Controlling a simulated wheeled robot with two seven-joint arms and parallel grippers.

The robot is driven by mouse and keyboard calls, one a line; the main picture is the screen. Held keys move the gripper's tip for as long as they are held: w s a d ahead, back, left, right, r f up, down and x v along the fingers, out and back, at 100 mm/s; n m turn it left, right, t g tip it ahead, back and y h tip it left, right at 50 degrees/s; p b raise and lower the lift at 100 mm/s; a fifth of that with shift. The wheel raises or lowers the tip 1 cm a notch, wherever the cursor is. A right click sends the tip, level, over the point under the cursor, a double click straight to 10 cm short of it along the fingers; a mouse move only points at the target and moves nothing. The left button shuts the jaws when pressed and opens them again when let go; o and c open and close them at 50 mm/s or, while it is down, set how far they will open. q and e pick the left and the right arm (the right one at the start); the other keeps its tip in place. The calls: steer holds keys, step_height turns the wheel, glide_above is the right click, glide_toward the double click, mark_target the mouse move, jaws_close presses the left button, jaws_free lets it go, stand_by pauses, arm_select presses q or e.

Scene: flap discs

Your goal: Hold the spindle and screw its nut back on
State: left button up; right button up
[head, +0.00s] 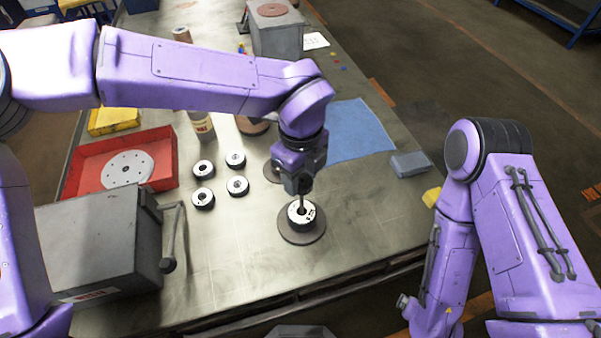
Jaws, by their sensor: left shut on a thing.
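The spindle (301,200) stands upright as a thin dark rod in the centre of a white-faced ring (310,214). The ring lies on a round brown disc (303,236) near the table's front edge. My left gripper (302,188) comes down from above and is shut on the upper part of the spindle, hiding its top. I cannot make out the nut. My right arm (456,240) hangs off the right side of the table, and its gripper does not show.
Several black-and-white rings (238,186) stand left of the spindle. A red tray (78,180) holds a white holed disc (127,169). A grey box with a crank (95,240) stands front left. A blue cloth (358,130) and a grey block (410,164) lie right. Table right of the spindle is clear.

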arm_select(q)
steer(key=shift+f+b, duration=0.25)
steer(key=shift+b, duration=0.05)
stand_by(0.4)
steer(key=o, duration=1.1)
step_height(320, 180, up, 10)
steer(key=shift+r+b, duration=0.25)
steer(key=shift+b, duration=0.8)
